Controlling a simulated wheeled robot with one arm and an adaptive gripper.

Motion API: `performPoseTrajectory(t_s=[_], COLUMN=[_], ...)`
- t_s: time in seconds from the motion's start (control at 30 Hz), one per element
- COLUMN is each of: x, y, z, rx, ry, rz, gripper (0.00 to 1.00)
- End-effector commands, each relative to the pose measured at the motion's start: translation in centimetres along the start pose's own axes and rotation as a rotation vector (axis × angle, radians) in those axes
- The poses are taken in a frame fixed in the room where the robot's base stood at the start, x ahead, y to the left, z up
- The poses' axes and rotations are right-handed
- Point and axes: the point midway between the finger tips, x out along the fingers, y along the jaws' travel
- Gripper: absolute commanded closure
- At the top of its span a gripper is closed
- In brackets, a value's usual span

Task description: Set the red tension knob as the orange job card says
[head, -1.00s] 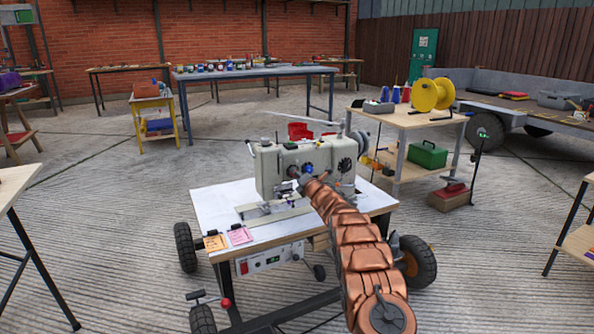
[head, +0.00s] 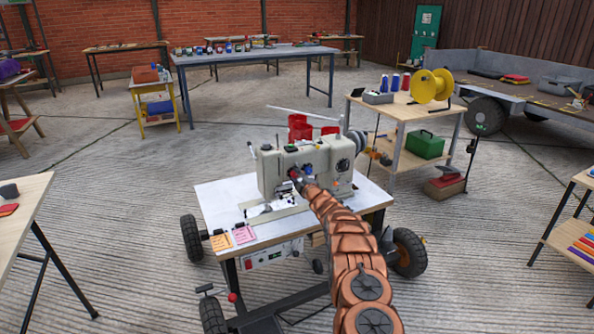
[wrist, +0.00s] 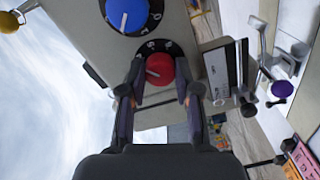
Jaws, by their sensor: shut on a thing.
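The red tension knob (wrist: 160,69) is on the pale sewing machine (head: 330,160). In the wrist view, a black dial with white marks lies behind it, partly hidden by my fingers. A pale pointer line on the knob points towards the picture's left. My gripper (wrist: 160,80) has one finger on each side of the red knob and is shut on it. A blue knob (wrist: 127,14) sits beside it, clear of the fingers. The orange job card (head: 221,242) stands at the front left of the machine table; its writing is too small to read.
A pink card (head: 243,234) stands beside the orange one. The machine table (head: 215,200) has wheels. A wooden table (head: 25,190) is at the left and a shelved bench (head: 405,110) with a yellow spool (head: 432,86) is behind right. Open concrete floor surrounds the machine.

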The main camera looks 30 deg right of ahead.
Motion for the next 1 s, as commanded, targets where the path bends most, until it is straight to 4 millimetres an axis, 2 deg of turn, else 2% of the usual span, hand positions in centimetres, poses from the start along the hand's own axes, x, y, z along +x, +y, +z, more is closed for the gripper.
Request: performPoseTrajectory(t_s=[0.5,0.8,1.0], x=[0.01,0.01,0.02], y=[-0.06,-0.05,-0.04], z=[-0.08,-0.04,-0.04], rx=[0.459,0.623,0.672], ry=[0.000,0.000,0.000], rz=[-0.001,0.000,0.000], gripper=[1.00,1.00,1.00])
